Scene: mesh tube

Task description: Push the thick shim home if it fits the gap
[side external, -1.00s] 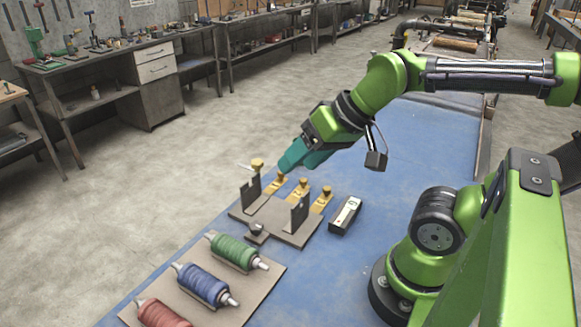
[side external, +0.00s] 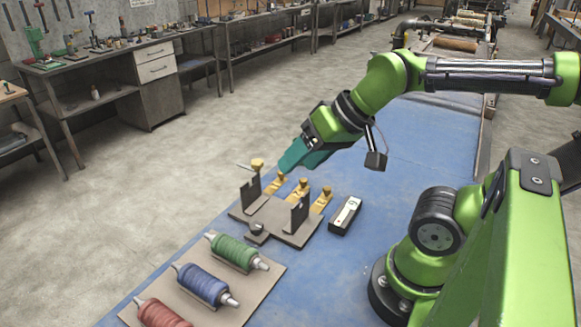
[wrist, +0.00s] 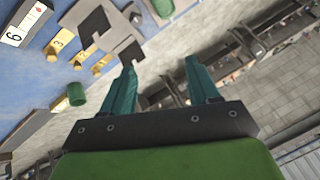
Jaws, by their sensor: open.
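My gripper (side external: 284,164) has teal fingers and hangs above the far side of a brown fixture plate (side external: 270,225). In the wrist view its fingers (wrist: 160,75) are apart with nothing between them. Two dark upright plates (side external: 250,195) (side external: 299,212) stand on the fixture with a space between them. Several gold pieces (side external: 277,182) (side external: 301,189) (side external: 321,200) lie along the fixture's far edge; one bears a "3" in the wrist view (wrist: 60,41). I cannot tell which piece is the thick shim.
A black box with a white face (side external: 346,213) lies right of the fixture. Green, blue and red spools (side external: 232,251) (side external: 203,285) (side external: 160,314) rest on a brown board in front. The blue table (side external: 410,140) is clear behind the box. Benches stand beyond the floor.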

